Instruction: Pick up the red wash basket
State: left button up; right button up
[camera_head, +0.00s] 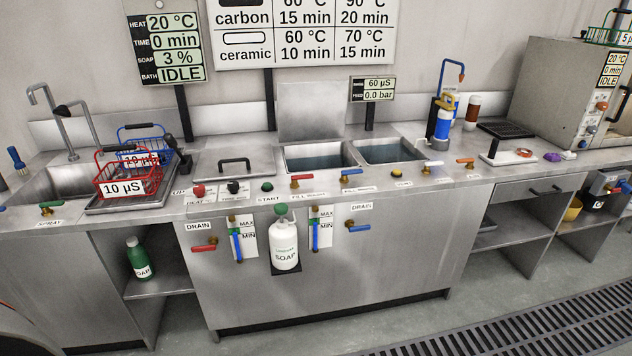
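The red wash basket (129,168) stands at the left of the steel counter, on a ribbed metal drainboard (157,199) beside the sink. It is a wire basket with a raised handle and a white "10 µS" label (122,188) on its front. A blue wire basket (144,136) stands just behind it and is partly hidden by it. Neither of my grippers shows in the head view.
A sink (66,184) with taps lies left of the red basket. A black sprayer-like handle (179,152) stands close on its right, then a lidded tank (236,163) and two open water basins (318,157). Valves and buttons line the counter's front edge. A white soap bottle (284,245) hangs below.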

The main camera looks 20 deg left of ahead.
aim_at(109, 191)
jog(key=u, duration=1.75)
jog(key=i+j+z, duration=0.15)
jog(key=z, duration=0.35)
jog(key=i+j+z, duration=0.1)
jog(key=j+z, duration=0.2)
jog(key=z, duration=0.15)
jog(key=i+j+z, duration=0.2)
jog(key=j, duration=0.25)
jog(key=j+z, duration=0.2)
jog(key=j, duration=0.25)
jog(key=j+z, duration=0.1)
jog(key=j, duration=0.85)
